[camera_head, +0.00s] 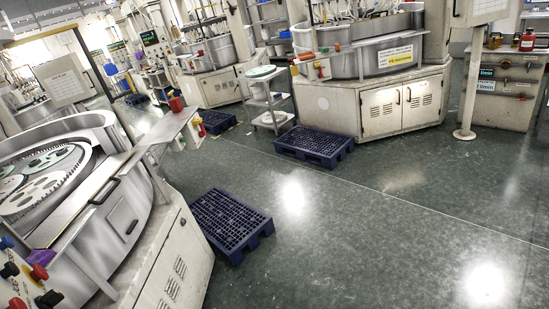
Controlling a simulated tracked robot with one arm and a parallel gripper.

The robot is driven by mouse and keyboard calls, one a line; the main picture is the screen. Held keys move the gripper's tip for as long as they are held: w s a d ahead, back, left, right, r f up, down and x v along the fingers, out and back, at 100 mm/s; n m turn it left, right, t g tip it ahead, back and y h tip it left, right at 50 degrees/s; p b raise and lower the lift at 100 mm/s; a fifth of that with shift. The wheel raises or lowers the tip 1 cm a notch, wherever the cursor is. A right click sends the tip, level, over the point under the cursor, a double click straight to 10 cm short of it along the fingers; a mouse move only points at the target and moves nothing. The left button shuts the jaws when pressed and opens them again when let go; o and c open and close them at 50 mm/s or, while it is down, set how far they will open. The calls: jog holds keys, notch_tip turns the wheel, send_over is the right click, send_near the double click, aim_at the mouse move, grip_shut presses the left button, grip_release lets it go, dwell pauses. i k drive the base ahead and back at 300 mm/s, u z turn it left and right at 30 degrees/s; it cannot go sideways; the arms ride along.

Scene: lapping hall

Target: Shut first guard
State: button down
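The nearest lapping machine (150,270) stands at the left edge, tilted in the picture. Its round metal tub is open to view, and toothed carrier discs (45,190) lie inside. A curved grey guard panel (125,210) with dark handles runs along the tub's near right side. The tub's higher rim (85,122) shows behind the discs. I cannot tell for certain how far the guard is open. My gripper is not in view.
A control panel with coloured knobs (18,275) is at the lower left. A blue pallet (232,222) lies right beside the machine, another (314,145) farther back. A second machine (375,105) and a small trolley (267,100) stand behind. The green floor at right is clear.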

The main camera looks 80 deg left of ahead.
aim_at(43, 235)
jog(key=u, duration=1.55)
jog(key=i, duration=1.25)
jog(key=u, duration=2.7)
jog(key=i, duration=0.8)
jog(key=z, duration=0.8)
